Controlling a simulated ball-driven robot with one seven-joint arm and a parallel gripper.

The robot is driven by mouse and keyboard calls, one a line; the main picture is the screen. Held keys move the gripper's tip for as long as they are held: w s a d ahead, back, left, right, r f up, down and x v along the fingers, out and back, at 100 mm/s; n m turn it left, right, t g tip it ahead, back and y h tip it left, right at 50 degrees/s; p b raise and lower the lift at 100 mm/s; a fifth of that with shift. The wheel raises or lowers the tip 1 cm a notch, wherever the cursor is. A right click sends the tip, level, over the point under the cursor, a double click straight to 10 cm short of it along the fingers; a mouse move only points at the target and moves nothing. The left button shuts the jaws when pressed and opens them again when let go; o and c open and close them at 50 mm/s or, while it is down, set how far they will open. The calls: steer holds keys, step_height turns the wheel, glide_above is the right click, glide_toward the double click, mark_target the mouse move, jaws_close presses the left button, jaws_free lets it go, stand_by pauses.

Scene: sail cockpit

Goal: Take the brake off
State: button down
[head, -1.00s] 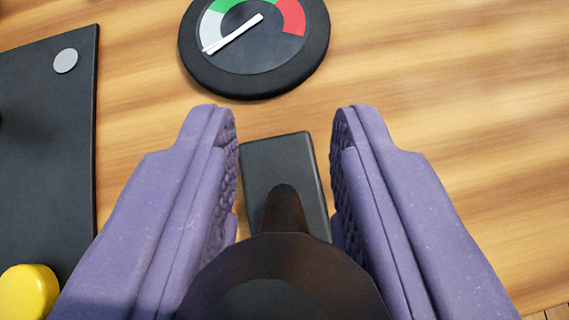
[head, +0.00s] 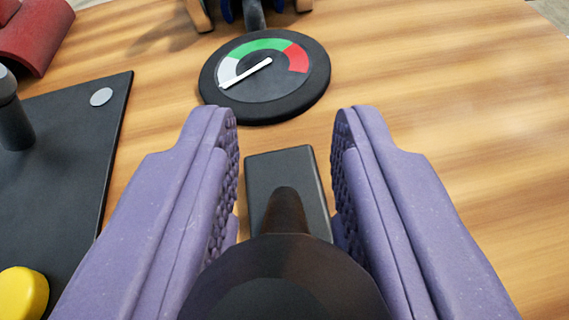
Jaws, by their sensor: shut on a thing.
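A dark lever with a broad round knob (head: 285,280) stands in the lower middle of the head view. Its shaft narrows down to a dark rectangular base (head: 280,172) on the wooden surface. My gripper (head: 288,165) has its two purple fingers on either side of the knob and is shut on it. The fingertips reach past the knob, with the base showing between them. The lower sides of the knob are hidden by the fingers. I cannot tell from the picture which lever position is the brake's off position.
A round gauge (head: 262,98) with white, green and red bands lies beyond the base, its needle at the white end. A dark panel (head: 60,160) at left carries a yellow button (head: 22,294) and a dark post (head: 14,120). A red object (head: 38,32) is far left. Wood at right is clear.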

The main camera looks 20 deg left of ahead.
steer(key=shift+f, duration=0.1)
steer(key=c, duration=0.9)
jaws_free()
steer(key=p+v, duration=0.3)
steer(key=v, duration=0.5)
steer(key=shift+f, duration=0.1)
